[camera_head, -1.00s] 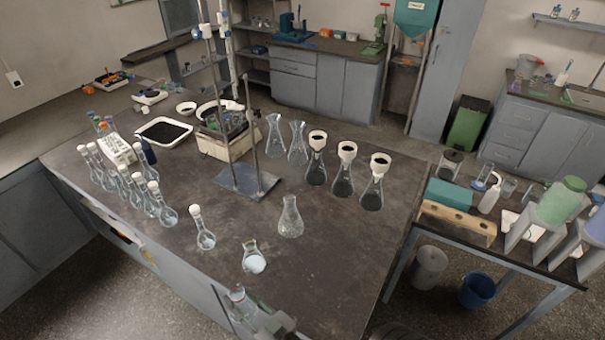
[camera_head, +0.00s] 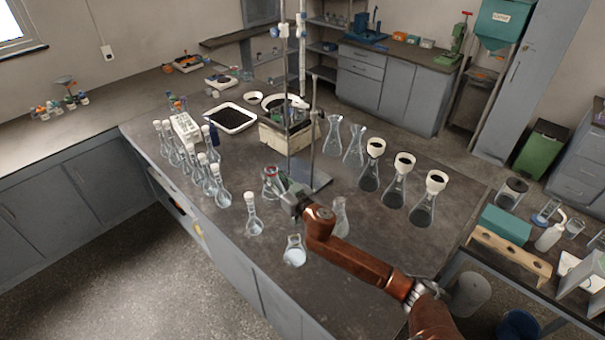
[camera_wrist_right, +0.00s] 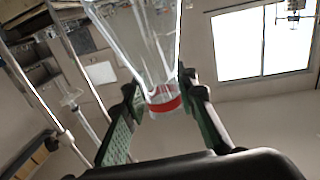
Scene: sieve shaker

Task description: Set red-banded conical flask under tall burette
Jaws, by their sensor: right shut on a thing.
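The red-banded conical flask (camera_head: 269,187) is in my right gripper (camera_head: 282,194), left of the stand's dark base plate (camera_head: 318,181). In the right wrist view the clear flask (camera_wrist_right: 138,38) lies between the two fingers, its red band (camera_wrist_right: 165,105) near the fingertips. My right gripper is shut on it; whether the flask touches the bench I cannot tell. A burette (camera_head: 302,45) rises on the stand behind the gripper, with another upright and clamp (camera_head: 284,30) to its left. The burette's lower end is hard to make out. My left gripper is not in view.
Stoppered flasks (camera_head: 212,180) line the bench's left side. A low flask (camera_head: 294,252) stands in front of my right arm, and another flask (camera_head: 340,215) is close behind it. Funnel-topped flasks (camera_head: 397,180) stand to the right. The front-right bench top (camera_head: 400,255) is clear.

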